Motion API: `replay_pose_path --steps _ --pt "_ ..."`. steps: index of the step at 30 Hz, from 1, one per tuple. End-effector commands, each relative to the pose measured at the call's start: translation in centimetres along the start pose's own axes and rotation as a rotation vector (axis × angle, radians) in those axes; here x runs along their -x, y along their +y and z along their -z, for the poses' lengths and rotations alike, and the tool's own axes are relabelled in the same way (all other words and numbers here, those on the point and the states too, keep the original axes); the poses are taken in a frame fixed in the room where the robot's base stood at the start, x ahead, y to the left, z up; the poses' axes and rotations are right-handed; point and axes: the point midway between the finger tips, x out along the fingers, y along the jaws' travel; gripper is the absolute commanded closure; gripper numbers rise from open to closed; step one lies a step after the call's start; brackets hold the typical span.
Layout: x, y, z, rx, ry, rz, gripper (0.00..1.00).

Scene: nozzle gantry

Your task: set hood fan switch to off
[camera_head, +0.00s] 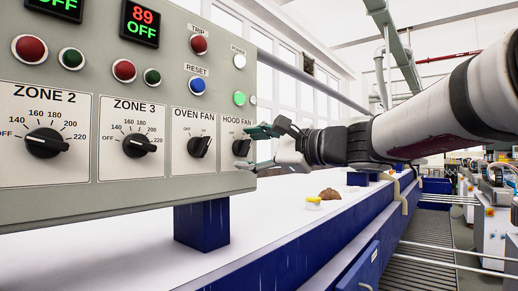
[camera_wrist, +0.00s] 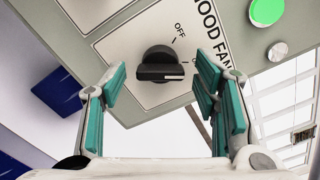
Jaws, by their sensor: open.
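The hood fan switch (camera_head: 241,147) is a black rotary knob on the plate labelled HOOD FAN, at the right end of the grey panel. In the wrist view the knob (camera_wrist: 160,65) has a bar handle with a white mark at its right end. The mark points toward a second label partly hidden by a finger, not at the OFF label (camera_wrist: 180,30). My gripper (camera_head: 260,149) is open in front of the switch. Its teal fingers (camera_wrist: 161,75) stand on either side of the knob in the wrist view, with visible gaps; I see no contact.
The oven fan switch (camera_head: 200,146) sits just left on the panel (camera_head: 180,85). A lit green button (camera_head: 239,98) and a blue reset button (camera_head: 197,86) are above. A blue post (camera_head: 202,224) stands below the panel, on a white surface (camera_head: 270,220).

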Motion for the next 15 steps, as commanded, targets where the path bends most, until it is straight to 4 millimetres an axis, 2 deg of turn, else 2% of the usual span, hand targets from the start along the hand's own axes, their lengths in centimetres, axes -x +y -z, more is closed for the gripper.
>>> replay_pose_path --steps 2,8,9,15 --pt "0.02 0.00 0.00 0.000 0.000 0.000 0.44" --pt "0.04 0.00 0.00 0.000 0.000 0.000 0.90" --pt "0.04 0.01 0.00 0.000 0.000 0.000 0.93" --pt "0.02 0.04 0.03 0.008 0.000 0.000 0.93"
